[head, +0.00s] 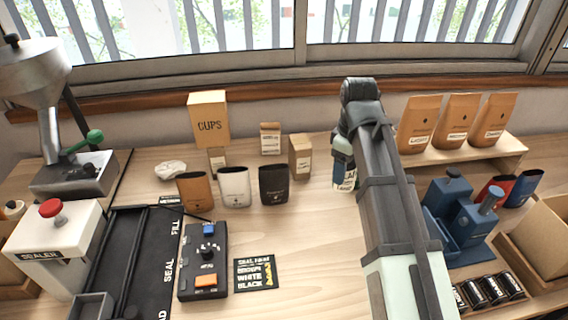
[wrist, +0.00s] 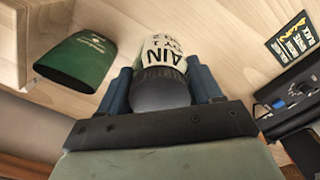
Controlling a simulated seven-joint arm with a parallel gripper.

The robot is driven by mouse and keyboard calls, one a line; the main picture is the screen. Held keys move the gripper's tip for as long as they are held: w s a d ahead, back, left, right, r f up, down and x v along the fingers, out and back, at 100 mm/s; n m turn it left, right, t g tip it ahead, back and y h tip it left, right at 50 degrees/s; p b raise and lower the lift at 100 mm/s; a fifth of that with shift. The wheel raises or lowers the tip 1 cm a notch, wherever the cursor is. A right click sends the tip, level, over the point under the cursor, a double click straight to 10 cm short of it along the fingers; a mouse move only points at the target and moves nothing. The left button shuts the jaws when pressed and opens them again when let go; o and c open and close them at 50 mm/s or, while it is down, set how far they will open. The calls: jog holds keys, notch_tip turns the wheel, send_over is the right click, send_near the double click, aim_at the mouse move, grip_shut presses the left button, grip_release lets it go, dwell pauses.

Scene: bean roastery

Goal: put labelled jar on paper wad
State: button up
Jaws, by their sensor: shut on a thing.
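The labelled jar (wrist: 165,48) is dark-capped with a white label in black print. It sits between the blue fingers of my gripper (wrist: 163,85), which is shut on it. In the head view the jar (head: 344,180) shows only in part beside my arm, which hides the rest; I cannot tell whether it touches the table. The paper wad (head: 171,170) is a white crumpled lump on the table at the back left, well to the left of my gripper. It is not in the wrist view.
Brown, white and black pouches (head: 234,187) stand between the wad and my arm. A CUPS box (head: 209,118) and small cartons (head: 300,156) stand behind. A black control box (head: 204,262) lies in front. A green pouch (wrist: 80,62) shows in the wrist view.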

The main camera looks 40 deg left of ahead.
jog(key=w+a+r+n, duration=0.1)
jog(key=a+r, duration=0.3)
jog(key=a, duration=0.9)
jog(key=w+a+r+n, duration=0.1)
jog(key=a+r, duration=0.3)
jog(key=a, duration=1)
jog(key=w+a+r+n, duration=0.1)
jog(key=a+r, duration=0.2)
jog(key=a, duration=1)
jog(key=m, duration=0.3)
send_over(170, 166)
notch_tip(170, 166, down, 7)
jog(key=shift+s+f, duration=0.1)
jog(key=shift+f, duration=4.7)
jog(key=shift+f, duration=0.15)
jog(key=o, duration=1.2)
notch_tip(170, 166, up, 12)
jog(key=shift+r, duration=0.2)
